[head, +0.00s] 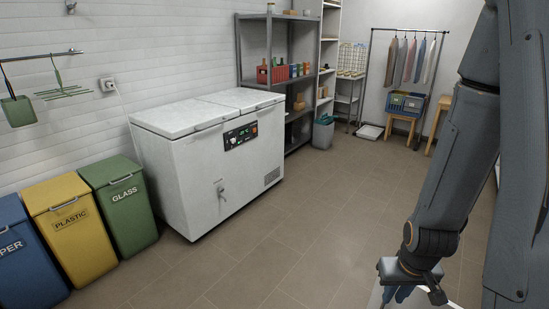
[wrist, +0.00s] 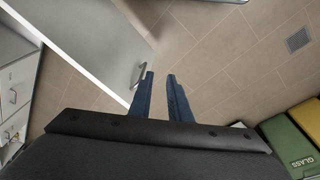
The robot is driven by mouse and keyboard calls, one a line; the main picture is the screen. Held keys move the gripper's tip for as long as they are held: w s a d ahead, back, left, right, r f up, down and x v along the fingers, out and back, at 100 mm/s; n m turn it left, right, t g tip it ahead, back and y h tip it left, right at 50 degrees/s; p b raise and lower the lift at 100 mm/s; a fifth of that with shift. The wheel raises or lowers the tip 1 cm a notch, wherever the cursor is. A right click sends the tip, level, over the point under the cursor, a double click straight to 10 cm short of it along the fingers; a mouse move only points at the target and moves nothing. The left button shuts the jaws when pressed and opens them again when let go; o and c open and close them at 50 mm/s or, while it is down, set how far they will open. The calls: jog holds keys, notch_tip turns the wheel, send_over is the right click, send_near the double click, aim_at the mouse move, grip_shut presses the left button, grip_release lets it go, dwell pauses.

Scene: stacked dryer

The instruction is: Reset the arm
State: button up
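My arm hangs down the right side of the head view. My gripper (head: 402,294) is at the bottom edge there, partly cut off, pointing down over a pale surface. In the wrist view my gripper (wrist: 161,78) shows two blue fingers with a gap between them. The gap is empty, with floor tiles seen through it. A metal handle (wrist: 138,73) on a white panel (wrist: 95,38) shows just left of the left fingertip. I cannot tell how far apart they are in depth.
A white chest freezer (head: 215,150) stands by the left wall. Green (head: 120,203), yellow (head: 70,228) and blue (head: 25,258) bins stand left of it. Shelves (head: 290,80) and a clothes rack (head: 405,65) are at the back. The middle floor (head: 310,215) is clear.

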jog(key=s+a+r+g, duration=0.1)
jog(key=a+r, duration=0.5)
jog(key=r, duration=0.1)
jog(key=s+a+r+n+g, duration=0.1)
jog(key=s+a+r, duration=0.1)
jog(key=a+r, duration=0.4)
notch_tip(320, 180, up, 2)
jog(key=shift+s+a+r+y, duration=0.15)
jog(key=shift+s+r+y, duration=0.1)
jog(key=shift+y, duration=0.05)
